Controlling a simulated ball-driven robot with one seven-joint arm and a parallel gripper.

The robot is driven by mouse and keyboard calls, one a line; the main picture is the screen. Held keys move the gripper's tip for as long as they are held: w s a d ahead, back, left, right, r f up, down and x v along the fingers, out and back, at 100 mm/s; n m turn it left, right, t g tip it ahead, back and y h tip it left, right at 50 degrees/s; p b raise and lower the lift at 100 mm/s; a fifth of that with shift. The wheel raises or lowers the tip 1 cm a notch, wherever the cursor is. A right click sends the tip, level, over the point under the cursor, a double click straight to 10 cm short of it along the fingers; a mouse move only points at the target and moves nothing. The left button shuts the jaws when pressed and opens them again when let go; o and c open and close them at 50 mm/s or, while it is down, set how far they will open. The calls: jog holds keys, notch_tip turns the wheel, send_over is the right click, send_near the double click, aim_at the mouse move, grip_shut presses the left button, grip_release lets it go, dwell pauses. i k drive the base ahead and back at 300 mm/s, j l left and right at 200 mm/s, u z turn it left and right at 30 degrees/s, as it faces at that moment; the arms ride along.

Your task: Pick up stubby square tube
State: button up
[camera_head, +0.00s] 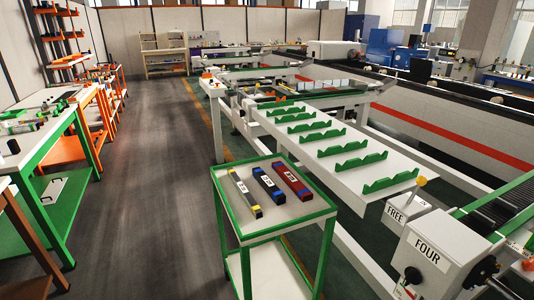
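Three short square tubes lie side by side on a green-rimmed cart (288,226) in the foreground. The left one is a grey tube (250,201) with yellow at its ends. The right one is a dark red tube (285,170). Each carries a white label too small to read. I cannot tell from this view which of them is the one named stubby. My gripper is not in view.
A white loading rack (340,185) with several green notched holders (361,160) stands right of the cart. Green (60,195) and orange benches line the left. The grey floor (155,150) between is clear.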

aim_at(276, 195)
jog(key=i+u, duration=0.25)
jog(key=u, duration=0.2)
jog(key=i+u, duration=0.25)
jog(key=u, duration=0.2)
